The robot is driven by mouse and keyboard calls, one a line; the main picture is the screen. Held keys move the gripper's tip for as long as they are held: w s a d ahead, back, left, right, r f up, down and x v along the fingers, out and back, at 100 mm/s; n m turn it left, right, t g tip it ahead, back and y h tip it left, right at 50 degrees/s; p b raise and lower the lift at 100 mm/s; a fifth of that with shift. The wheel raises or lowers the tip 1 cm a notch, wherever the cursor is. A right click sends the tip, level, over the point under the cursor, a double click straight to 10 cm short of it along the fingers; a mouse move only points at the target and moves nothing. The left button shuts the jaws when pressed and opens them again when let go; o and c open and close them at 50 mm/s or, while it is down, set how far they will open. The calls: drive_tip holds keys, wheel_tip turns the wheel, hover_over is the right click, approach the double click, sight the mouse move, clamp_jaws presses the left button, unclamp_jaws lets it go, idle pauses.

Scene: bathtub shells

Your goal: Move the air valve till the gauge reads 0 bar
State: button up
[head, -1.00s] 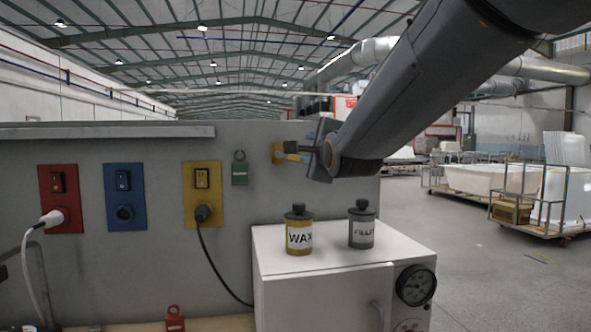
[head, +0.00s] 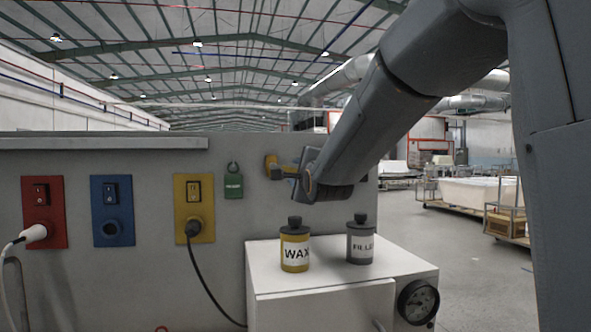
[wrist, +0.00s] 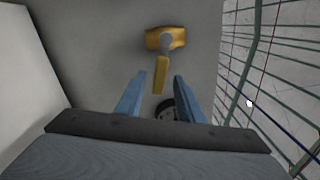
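The yellow air valve (head: 270,166) is on the grey panel, just left of my gripper (head: 288,172) in the head view. In the wrist view the valve body (wrist: 177,38) is at the top, and its yellow handle (wrist: 161,75) points down the picture. My gripper (wrist: 160,78) is open there, its blue fingers on either side of the handle's end with gaps showing. A dark round gauge (wrist: 167,107) shows partly behind the right finger; its reading is not legible. In the head view my arm hides that part of the panel.
A white cabinet (head: 320,309) below carries a WAX bottle (head: 295,249) and a FILLER bottle (head: 360,245).

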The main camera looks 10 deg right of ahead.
drive_tip(key=shift+w, duration=0.55)
clamp_jaws()
drive_tip(key=shift+r+n+b, duration=0.6)
drive_tip(key=shift+n+b, duration=0.25)
drive_tip(key=shift+n, duration=0.45)
drive_tip(key=shift+d, duration=0.1)
unclamp_jaws()
